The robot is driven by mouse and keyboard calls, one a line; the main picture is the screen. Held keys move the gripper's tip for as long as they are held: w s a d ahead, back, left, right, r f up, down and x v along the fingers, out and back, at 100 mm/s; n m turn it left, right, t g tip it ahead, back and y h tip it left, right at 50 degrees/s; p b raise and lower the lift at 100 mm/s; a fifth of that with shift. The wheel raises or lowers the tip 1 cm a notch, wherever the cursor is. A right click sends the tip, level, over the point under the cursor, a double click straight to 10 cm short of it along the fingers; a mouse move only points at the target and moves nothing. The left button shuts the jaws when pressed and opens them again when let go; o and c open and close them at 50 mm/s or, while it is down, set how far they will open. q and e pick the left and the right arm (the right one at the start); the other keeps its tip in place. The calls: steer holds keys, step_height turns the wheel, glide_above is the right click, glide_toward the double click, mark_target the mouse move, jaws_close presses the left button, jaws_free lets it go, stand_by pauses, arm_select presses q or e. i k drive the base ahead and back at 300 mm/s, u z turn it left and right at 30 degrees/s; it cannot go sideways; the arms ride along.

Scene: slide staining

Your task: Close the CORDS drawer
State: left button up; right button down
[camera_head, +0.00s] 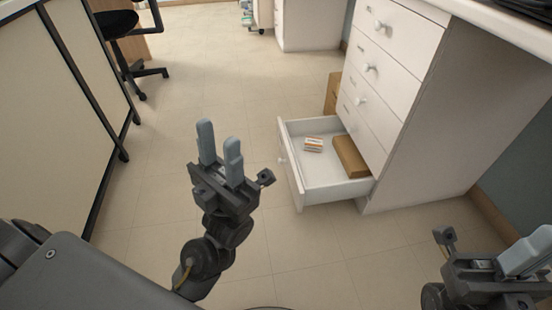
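A white drawer (325,178) stands pulled out near the floor, the lowest one of a white drawer cabinet (420,130). Its label is too small to read. A small orange-and-white box (313,144) and a brown box (351,157) lie inside it. My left gripper (219,142) is in front of the drawer, to its left and apart from it, with its two grey fingers upright, open and empty. My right gripper (522,252) shows at the bottom right corner, cut off by the frame edge; its finger gap cannot be made out.
The drawers above (371,68) are shut, with round knobs. A cardboard-coloured box (332,92) stands behind the open drawer. A black office chair (120,30) and a panelled partition (50,110) are at the left. The tiled floor (225,75) between is clear.

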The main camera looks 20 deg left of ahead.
mark_target(339, 172)
steer(key=u, duration=0.6)
steer(key=i, duration=0.85)
steer(key=k, duration=1.25)
steer(key=z, duration=0.55)
steer(key=i, duration=1.45)
steer(key=u, duration=0.55)
